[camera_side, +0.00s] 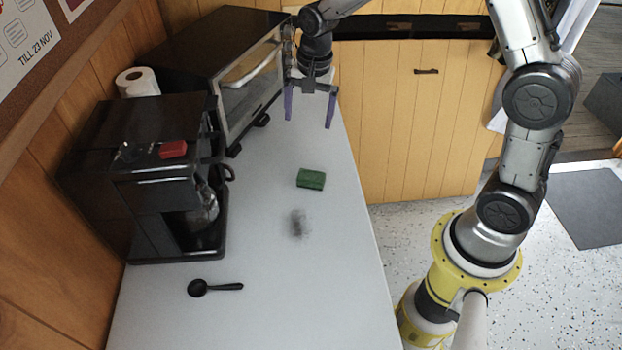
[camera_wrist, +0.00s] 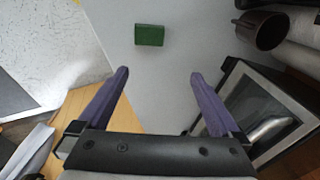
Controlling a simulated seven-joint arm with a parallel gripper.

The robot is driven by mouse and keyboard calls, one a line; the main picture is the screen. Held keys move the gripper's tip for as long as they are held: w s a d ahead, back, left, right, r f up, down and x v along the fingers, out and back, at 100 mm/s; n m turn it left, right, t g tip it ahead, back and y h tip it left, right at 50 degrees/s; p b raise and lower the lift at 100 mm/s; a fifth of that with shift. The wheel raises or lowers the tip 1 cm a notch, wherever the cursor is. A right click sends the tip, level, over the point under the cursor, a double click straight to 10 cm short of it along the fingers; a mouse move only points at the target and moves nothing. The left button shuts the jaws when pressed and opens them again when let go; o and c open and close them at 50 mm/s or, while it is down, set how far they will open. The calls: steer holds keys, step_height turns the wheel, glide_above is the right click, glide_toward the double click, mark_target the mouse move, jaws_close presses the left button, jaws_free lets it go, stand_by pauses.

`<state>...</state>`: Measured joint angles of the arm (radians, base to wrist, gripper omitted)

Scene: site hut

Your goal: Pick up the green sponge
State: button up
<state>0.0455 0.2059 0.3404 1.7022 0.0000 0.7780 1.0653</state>
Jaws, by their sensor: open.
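The green sponge (camera_side: 311,179) is a small dark green block lying flat on the grey-white counter (camera_side: 270,240). In the wrist view the sponge (camera_wrist: 149,35) shows ahead of the fingertips, near the top middle. My gripper (camera_side: 309,122) hangs above the far part of the counter, beside the oven, with its purple fingers pointing down. In the wrist view the gripper (camera_wrist: 159,76) is open, with nothing between its fingers. The sponge is apart from the fingers and fully in sight in both views.
A black oven (camera_side: 238,88) and a black coffee maker (camera_side: 150,190) with a red block (camera_side: 173,149) on top line the left side. A black scoop (camera_side: 213,287) and a dark smudge (camera_side: 299,223) are on the counter. A paper roll (camera_side: 138,82) stands behind. The counter around the sponge is clear.

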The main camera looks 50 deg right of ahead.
steer(key=g, duration=0.1)
glide_above(311, 175)
steer(key=f, duration=1.3)
steer(key=shift+d+f, duration=0.15)
steer(key=shift+d, duration=0.05)
steer(key=shift+a+f, duration=0.2)
steer(key=shift+f, duration=2.7)
steer(key=c, duration=1)
steer(key=shift+r, duration=0.2)
steer(key=shift+r, duration=0.6)
steer(key=s+r, duration=0.3)
steer(key=s, duration=0.1)
steer(key=s+r, duration=0.4)
steer(key=s, duration=0.1)
steer(key=s+r, duration=0.4)
steer(key=s, duration=0.1)
steer(key=shift+a+r, duration=0.25)
steer(key=shift+a, duration=0.05)
